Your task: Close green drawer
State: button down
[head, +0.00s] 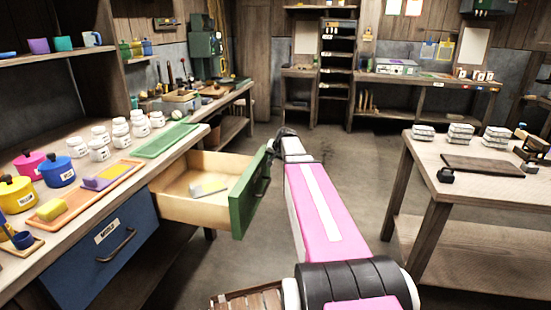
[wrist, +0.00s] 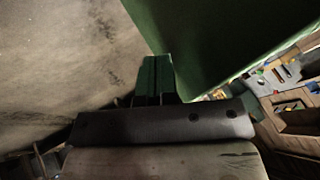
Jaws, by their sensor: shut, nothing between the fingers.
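The green drawer (head: 241,205) is pulled well out from under the left workbench, its pale wooden box open at the top. A small grey-white block (head: 208,189) lies inside it. My gripper (head: 274,146) is at the far right end of the green front, partly hidden behind my arm. In the wrist view the gripper (wrist: 157,78) is shut and empty, with both fingers together. The green drawer front (wrist: 225,40) fills the upper right there, close beside the fingertips. I cannot tell whether they touch it.
A blue drawer (head: 103,250) labelled MOULD is shut, left of the green one. The left workbench top holds pots, white jars and a green tray (head: 165,140). A table (head: 480,185) stands at right. The floor (head: 350,180) between is clear.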

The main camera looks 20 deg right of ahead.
dwell(0.3)
jog(key=w+a, duration=0.8)
jog(key=a, duration=0.6)
jog(key=w+a, duration=0.8)
jog(key=a, duration=0.6)
jog(key=shift+w+a, duration=0.2)
jog(key=s+d+r, duration=0.6)
jog(key=s+r, duration=0.2)
jog(key=s+a+f+m+t+y, duration=0.1)
jog(key=s+a+f+m+y, duration=0.1)
jog(key=s+f+m+y, duration=0.5)
jog(key=s+a+f+m+t+y, duration=0.1)
jog(key=s+f+m+y, duration=0.4)
jog(key=s+m, duration=0.55)
jog(key=shift+m+y, duration=0.5)
jog(key=shift+m, duration=0.35)
jog(key=x, duration=0.5)
jog(key=w+r+x, duration=0.1)
jog(key=x, duration=0.9)
jog(key=shift+w+d+r, duration=0.15)
jog(key=shift+d+r, duration=0.1)
jog(key=shift+d, duration=0.2)
